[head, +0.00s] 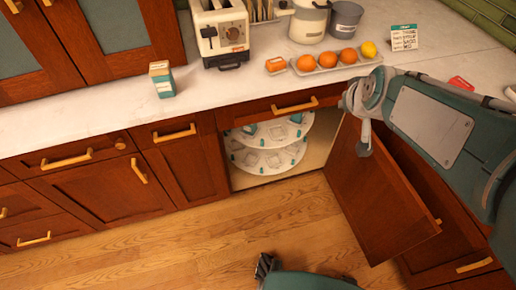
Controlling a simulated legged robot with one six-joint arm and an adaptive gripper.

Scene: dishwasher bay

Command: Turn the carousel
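The carousel (265,158) stands inside the open corner cabinet under the counter. It has two round white shelves, one above the other, with small white and teal items on them. The counter and cabinet frame hide its back and part of its upper shelf. My arm comes in from the right, and its light grey far end hangs by the top of the open cabinet door, to the right of the carousel and apart from it in the picture. I cannot make out the gripper's fingertips or whether they hold anything.
The open wooden door (378,195) swings out at the right of the opening. On the counter (110,105) stand a small carton (161,79), a toaster (220,32), a tray of fruit (325,66), canisters and a card (404,37). The wood floor before the cabinet is largely clear.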

